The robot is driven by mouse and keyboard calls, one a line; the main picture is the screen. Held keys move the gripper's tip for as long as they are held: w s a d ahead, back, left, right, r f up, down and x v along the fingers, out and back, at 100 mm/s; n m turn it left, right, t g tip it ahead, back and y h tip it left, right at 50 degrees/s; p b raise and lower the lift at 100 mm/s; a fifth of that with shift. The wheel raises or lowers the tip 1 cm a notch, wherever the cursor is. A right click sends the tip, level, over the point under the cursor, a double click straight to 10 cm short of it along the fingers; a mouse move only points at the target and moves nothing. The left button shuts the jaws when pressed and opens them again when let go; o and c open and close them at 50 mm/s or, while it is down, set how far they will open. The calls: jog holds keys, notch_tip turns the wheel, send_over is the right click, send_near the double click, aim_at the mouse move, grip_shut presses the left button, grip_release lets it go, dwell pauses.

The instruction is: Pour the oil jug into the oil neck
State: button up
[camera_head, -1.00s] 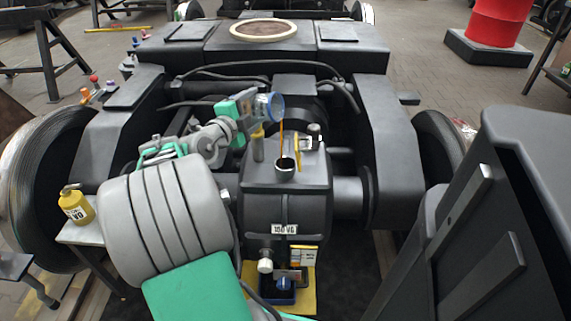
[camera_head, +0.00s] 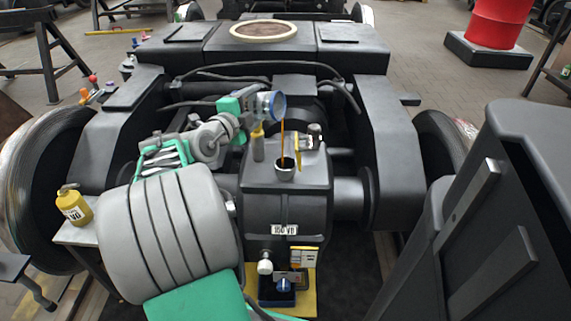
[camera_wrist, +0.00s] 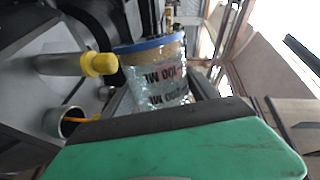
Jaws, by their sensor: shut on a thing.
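The oil jug (camera_head: 267,104) is clear with a blue rim and is tipped on its side above the gearbox. My gripper (camera_head: 247,106) is shut on it from the left; in the wrist view the jug (camera_wrist: 158,88) shows ML markings, and the fingertips are mostly hidden. A thin amber oil stream (camera_head: 282,138) falls from the rim into the oil neck (camera_head: 285,174), a short open tube on top of the gearbox. The oil neck (camera_wrist: 68,118) also shows in the wrist view, with amber oil at its mouth.
A yellow-capped tube (camera_head: 258,146) stands just left of the neck on the gearbox (camera_head: 286,205). A small tag stands to its right. A yellow can (camera_head: 74,205) sits on a side stand at left. Dark bogie frame beams (camera_head: 392,150) flank the gearbox.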

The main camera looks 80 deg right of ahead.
jog(key=shift+s+r, duration=0.1)
jog(key=shift+s, duration=0.05)
jog(key=shift+s+a+m+b, duration=0.15)
jog(key=shift+m+b, duration=0.4)
jog(key=shift+b, duration=1.05)
jog(key=shift+s+d+m+b, duration=0.1)
jog(key=shift+m+b, duration=0.45)
jog(key=shift+b, duration=1.05)
